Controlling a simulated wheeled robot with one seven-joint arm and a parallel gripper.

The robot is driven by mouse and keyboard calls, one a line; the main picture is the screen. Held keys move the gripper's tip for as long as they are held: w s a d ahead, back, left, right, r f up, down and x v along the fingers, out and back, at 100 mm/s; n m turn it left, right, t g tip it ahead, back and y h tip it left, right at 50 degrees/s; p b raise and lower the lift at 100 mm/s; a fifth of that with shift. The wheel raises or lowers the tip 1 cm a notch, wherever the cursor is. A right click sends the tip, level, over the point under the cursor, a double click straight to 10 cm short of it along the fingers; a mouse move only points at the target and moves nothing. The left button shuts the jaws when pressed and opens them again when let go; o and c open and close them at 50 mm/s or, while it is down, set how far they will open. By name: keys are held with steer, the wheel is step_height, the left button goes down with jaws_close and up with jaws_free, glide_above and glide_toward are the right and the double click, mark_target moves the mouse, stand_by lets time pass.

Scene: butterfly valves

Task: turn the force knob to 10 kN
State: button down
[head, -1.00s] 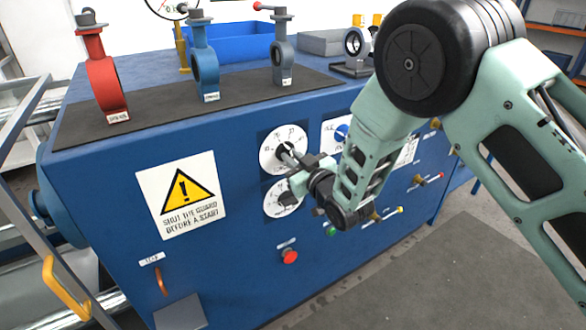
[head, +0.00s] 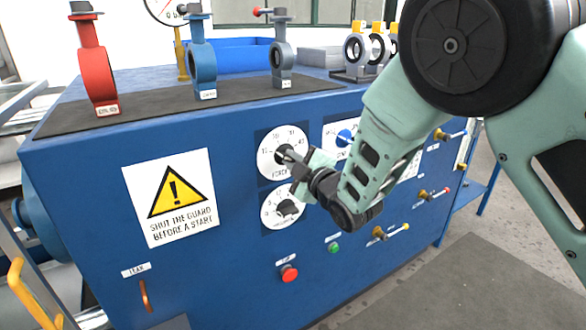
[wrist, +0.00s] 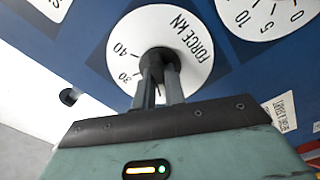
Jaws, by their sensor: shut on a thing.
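The force knob is a dark knob (wrist: 158,60) at the centre of a white round dial (wrist: 190,30) marked "FORCE kN". The wrist view shows the marks 30 and 40 on this dial. In the head view the dial (head: 268,152) is the upper of two on the front of the blue bench. My gripper (wrist: 160,78) is shut on the knob, its two fingers on either side of it. In the head view my gripper (head: 287,153) reaches the dial from the right. The fingers hide part of the knob, and I cannot read its pointer.
A second dial (head: 272,214) with a dark knob sits just below. A red button (head: 289,273), a green button (head: 334,247) and small brass valves (head: 379,233) lie lower on the panel. Red (head: 97,72) and blue (head: 203,65) butterfly valves stand on the bench top.

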steer(key=shift+n+b, duration=0.35)
steer(key=shift+n, duration=0.25)
steer(key=c, duration=1.5)
jaws_free()
steer(key=shift+o, duration=0.2)
steer(key=shift+s, duration=0.1)
steer(key=b+v, duration=0.1)
steer(key=v, duration=1.6)
steer(key=shift+b, duration=0.4)
steer(key=shift+s+d, duration=0.1)
steer(key=shift+d, duration=0.05)
